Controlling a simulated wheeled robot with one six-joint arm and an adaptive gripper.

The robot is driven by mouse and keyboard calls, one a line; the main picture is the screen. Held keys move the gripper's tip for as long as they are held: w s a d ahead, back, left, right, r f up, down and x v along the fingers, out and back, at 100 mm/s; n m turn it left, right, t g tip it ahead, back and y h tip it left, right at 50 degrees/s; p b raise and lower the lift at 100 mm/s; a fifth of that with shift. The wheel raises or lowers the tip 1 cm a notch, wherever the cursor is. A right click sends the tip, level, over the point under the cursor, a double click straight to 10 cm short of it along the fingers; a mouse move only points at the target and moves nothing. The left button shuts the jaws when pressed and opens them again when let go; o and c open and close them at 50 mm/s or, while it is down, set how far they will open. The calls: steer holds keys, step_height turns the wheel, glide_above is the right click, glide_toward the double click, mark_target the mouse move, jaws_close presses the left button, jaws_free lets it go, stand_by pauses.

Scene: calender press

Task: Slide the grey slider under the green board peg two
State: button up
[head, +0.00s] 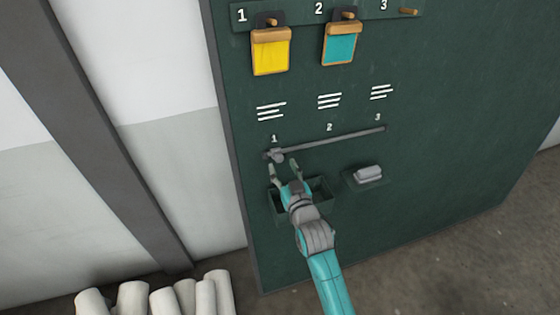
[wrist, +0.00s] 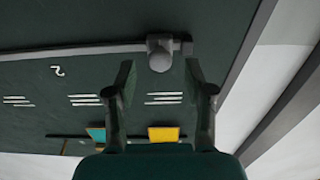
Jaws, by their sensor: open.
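The grey slider (head: 277,156) sits at the left end of a grey rail (head: 335,141) on the green board (head: 440,110), just below the small number 1. In the wrist view, which is turned over, the slider (wrist: 159,52) shows as a rounded grey knob. My gripper (head: 283,167) is open and just below the slider in the head view. Its fingers (wrist: 160,80) stand apart, with the knob seen between and beyond their tips; I cannot tell whether they touch. Peg two (head: 348,15) carries a teal tag (head: 340,46).
A yellow tag (head: 271,52) hangs on peg one (head: 272,22); peg three (head: 409,11) is bare. Below the rail are a dark open box (head: 321,188), partly behind my arm, and a small shelf with a grey block (head: 368,173). White rolls (head: 133,300) stand at lower left.

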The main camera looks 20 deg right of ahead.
mark_target(280, 160)
steer(key=shift+w, duration=1.7)
jaws_close()
